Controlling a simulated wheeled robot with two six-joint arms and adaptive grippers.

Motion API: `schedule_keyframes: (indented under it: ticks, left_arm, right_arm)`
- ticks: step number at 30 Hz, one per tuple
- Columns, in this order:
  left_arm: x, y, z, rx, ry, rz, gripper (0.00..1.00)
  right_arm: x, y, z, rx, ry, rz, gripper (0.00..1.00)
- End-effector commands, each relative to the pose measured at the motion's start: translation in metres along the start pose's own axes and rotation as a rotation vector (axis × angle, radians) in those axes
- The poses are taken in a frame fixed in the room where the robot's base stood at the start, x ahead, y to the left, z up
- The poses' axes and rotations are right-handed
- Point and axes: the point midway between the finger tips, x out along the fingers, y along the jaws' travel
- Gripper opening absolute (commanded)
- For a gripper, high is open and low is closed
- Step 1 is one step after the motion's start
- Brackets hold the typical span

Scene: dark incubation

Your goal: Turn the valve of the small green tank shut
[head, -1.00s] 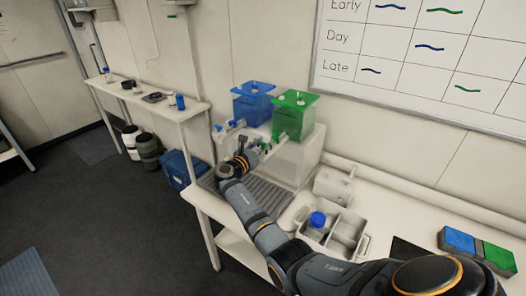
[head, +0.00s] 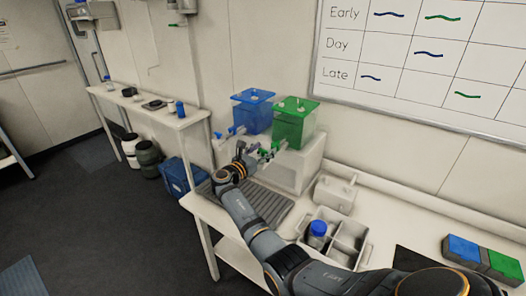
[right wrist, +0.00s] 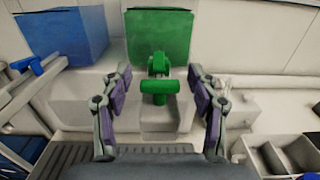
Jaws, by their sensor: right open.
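The small green tank (head: 292,128) stands on a pale block beside the blue tank (head: 252,113). It also shows at the top middle of the right wrist view (right wrist: 160,35). Its green valve (right wrist: 157,86) sticks out at the front below the tank, with a crosswise handle. My right gripper (right wrist: 158,95) is open, with one finger to each side of the valve and clear gaps between; neither finger appears to touch it. In the head view the right gripper (head: 254,156) is in front of the tanks, partly covering the valve area. My left gripper is not in view.
A blue valve (right wrist: 20,65) lies left of my fingers. A ridged drain tray (head: 268,206) is below. A divided caddy (head: 345,232) with a blue-capped bottle (head: 317,231) stands to the right. A whiteboard (head: 430,65) hangs behind.

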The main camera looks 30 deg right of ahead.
Motion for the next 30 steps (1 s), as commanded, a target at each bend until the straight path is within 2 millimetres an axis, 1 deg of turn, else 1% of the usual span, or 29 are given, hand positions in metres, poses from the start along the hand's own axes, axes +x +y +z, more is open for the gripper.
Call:
schedule_keyframes:
  ticks: [5,8,11,15,18,21,25,30]
  left_arm:
    - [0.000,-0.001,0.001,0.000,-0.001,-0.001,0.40]
    - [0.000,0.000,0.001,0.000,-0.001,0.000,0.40]
    - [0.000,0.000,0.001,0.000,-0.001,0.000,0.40]
    - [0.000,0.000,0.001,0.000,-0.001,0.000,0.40]
    - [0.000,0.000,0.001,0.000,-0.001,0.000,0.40]
    - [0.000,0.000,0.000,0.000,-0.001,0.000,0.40]
    - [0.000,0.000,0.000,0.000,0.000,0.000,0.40]
    - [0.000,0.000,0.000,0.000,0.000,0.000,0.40]
  right_arm:
    - [-0.002,0.000,-0.001,0.000,0.001,0.001,0.60]
    - [-0.013,0.001,-0.002,0.000,0.003,0.003,0.60]
    - [-0.035,0.000,-0.002,0.002,0.005,0.003,0.60]
    - [-0.070,0.001,-0.002,0.001,0.005,0.003,0.60]
    - [-0.092,0.000,-0.002,0.001,0.005,0.002,0.60]
    - [-0.108,0.001,-0.001,0.000,0.003,0.002,0.60]
    - [-0.118,0.000,-0.001,-0.001,0.002,0.000,0.60]
    - [-0.120,0.000,0.000,-0.001,0.000,-0.001,0.60]
